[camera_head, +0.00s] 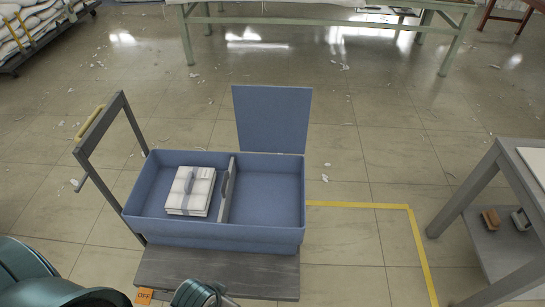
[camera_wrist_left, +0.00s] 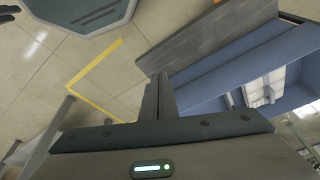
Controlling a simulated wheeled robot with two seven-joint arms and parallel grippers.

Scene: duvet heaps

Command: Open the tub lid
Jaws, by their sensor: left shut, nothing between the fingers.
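The blue tub (camera_head: 265,235) sits on a low cart and is open at the top. Its blue lid panel (camera_head: 272,118) stands upright at the back edge of the right compartment. A grey divider (camera_head: 228,188) with a handle-like part stands between the two compartments. The right compartment looks empty. My left gripper (camera_wrist_left: 159,90) is shut and empty, apart from the tub wall (camera_wrist_left: 235,68) in the left wrist view. In the head view only part of my left arm shows at the bottom edge. My right gripper is not in view.
A pale strapped bundle (camera_head: 190,192) lies in the left compartment. The cart has a grey deck (camera_head: 215,271) and an upright handle (camera_head: 104,122) at left. A grey table (camera_head: 500,165) stands at right. A green-framed table (camera_head: 320,20) is at the back. Floor around the cart is mostly clear.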

